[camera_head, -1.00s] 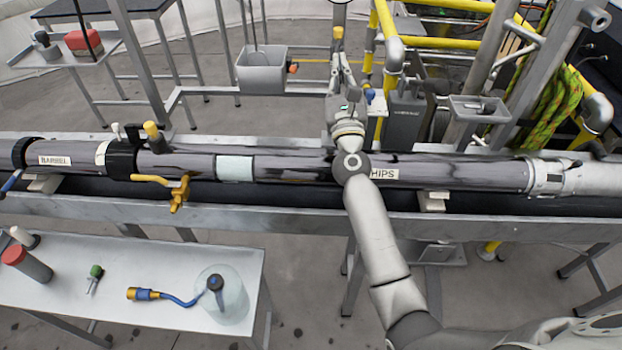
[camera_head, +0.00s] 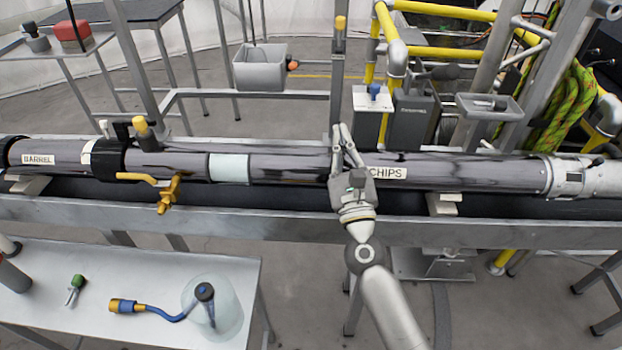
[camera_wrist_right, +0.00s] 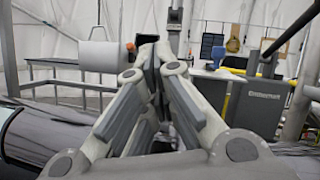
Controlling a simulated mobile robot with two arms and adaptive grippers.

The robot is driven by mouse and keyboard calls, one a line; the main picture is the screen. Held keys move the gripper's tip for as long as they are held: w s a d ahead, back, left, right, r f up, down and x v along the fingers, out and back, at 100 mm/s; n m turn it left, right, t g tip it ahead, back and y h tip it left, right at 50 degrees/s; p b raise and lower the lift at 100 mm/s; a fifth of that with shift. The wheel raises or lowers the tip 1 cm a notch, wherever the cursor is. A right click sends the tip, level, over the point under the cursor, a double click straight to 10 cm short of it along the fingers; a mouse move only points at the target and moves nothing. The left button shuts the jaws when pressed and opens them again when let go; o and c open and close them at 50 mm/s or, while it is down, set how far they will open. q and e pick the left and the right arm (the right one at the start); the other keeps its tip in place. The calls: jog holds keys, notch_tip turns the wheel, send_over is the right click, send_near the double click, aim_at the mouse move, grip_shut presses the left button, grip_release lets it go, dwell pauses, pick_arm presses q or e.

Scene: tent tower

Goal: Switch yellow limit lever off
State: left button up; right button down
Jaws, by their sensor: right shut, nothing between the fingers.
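A small yellow tip (camera_head: 340,23), which looks like the limit lever, stands at the top of a grey upright post (camera_head: 337,80) behind the long pipe. I cannot tell its switch position. My right gripper (camera_head: 343,130) is shut and empty, over the pipe beside the CHIPS label (camera_head: 386,173). Its fingers point away from me toward the post, and the yellow tip is well beyond them. In the right wrist view the closed fingertips (camera_wrist_right: 150,50) cover the middle, with the post's dark upper part (camera_wrist_right: 175,18) just behind to the right. My left gripper is not in view.
The long dark pipe (camera_head: 290,168) crosses the view on a grey frame. A yellow-handled valve (camera_head: 168,195) hangs at its left. A grey bin (camera_head: 259,68) stands left of the post; grey boxes (camera_head: 410,120) and yellow railings (camera_head: 440,53) stand right.

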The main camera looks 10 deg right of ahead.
jog(key=shift+s+a+f+n+g+y, duration=0.65)
jog(key=shift+a+n+y, duration=0.65)
jog(key=shift+n, duration=1.05)
jog(key=shift+s+a+f+n+g+y, duration=0.65)
jog(key=shift+a+n+y, duration=0.65)
jog(key=shift+n, duration=1.1)
jog(key=shift+s+a+f+n+g+y, duration=0.5)
jog(key=shift+s+a+f+n+y, duration=0.4)
jog(key=shift+n+y, duration=1.05)
jog(key=shift+w+a+r+n+h, duration=0.2)
jog(key=shift+r+n+h, duration=0.1)
jog(key=shift+h, duration=0.15)
